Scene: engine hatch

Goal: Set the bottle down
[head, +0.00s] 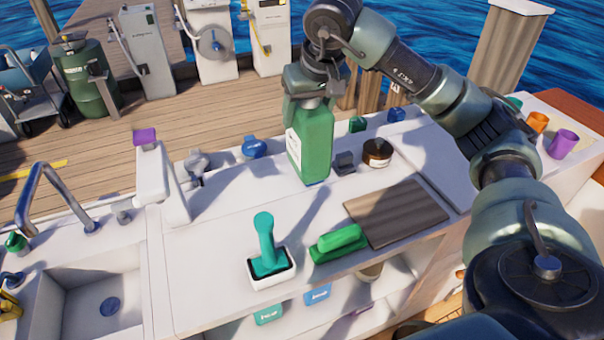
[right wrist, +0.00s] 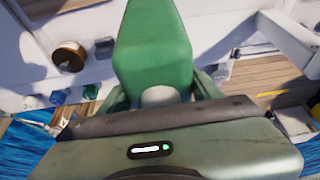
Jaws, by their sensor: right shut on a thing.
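The green bottle (head: 311,142) with a white label is upright over the white counter (head: 225,235) in the head view. My right gripper (head: 308,92) comes from above and is shut on the bottle's top. In the right wrist view the bottle (right wrist: 152,50) fills the upper middle, its pale neck (right wrist: 160,96) between the fingers. The bottle's base is at or just above the counter; I cannot tell if it touches. My left gripper is not in view.
Near the bottle are a dark round jar (head: 377,153), a small dark block (head: 344,163) and a blue knob (head: 254,147). In front are a grey board (head: 398,213), a green brush (head: 339,241) and a teal-handled tool (head: 266,245) in a white holder. A sink (head: 90,295) is at left.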

